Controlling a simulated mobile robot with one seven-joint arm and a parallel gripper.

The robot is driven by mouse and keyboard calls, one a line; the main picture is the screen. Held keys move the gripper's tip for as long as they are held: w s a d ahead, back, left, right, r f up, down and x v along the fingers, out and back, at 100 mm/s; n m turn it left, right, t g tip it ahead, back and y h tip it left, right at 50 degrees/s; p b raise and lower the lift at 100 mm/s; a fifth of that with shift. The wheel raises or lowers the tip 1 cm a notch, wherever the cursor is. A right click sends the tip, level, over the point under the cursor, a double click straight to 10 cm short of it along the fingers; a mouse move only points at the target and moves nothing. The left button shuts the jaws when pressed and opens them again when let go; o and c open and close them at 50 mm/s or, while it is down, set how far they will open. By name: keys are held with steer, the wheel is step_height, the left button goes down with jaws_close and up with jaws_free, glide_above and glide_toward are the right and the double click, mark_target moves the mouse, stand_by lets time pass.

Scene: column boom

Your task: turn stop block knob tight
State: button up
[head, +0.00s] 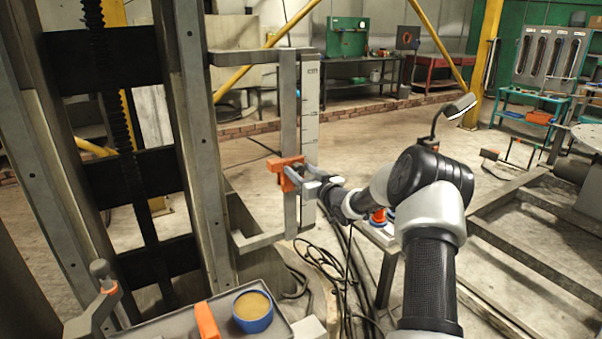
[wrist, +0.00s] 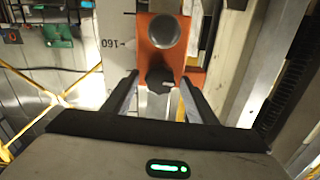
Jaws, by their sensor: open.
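The orange stop block (head: 284,163) sits partway up a grey vertical bar (head: 289,108) beside the column. In the wrist view the block (wrist: 163,58) has a round grey boss and, below it, a dark lobed knob (wrist: 160,80). My gripper (head: 304,177) is at the block from the right. In the wrist view my gripper (wrist: 161,86) is open, with one finger on each side of the knob and visible gaps between. The knob is hidden by my fingers in the head view.
A white scale (head: 309,100) runs beside the bar. A tray (head: 152,330) at lower left holds a blue cup (head: 253,312) and an orange piece (head: 207,321). A steel frame (head: 540,255) stands at right.

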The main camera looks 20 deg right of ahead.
steer(key=shift+c, duration=0.4)
steer(key=c, duration=1)
steer(key=shift+m, duration=0.3)
steer(key=m+p, duration=0.1)
steer(key=m, duration=0.2)
steer(key=shift+d+m, duration=0.1)
steer(key=shift+m, duration=0.2)
steer(key=m+p, duration=0.1)
steer(key=m, duration=0.3)
steer(key=shift+d+m, duration=0.1)
steer(key=shift+m, duration=0.2)
steer(key=m+p, duration=0.1)
steer(key=m, duration=0.3)
steer(key=shift+f, duration=0.15)
steer(key=shift+f+m, duration=0.1)
steer(key=shift+m, duration=1.8)
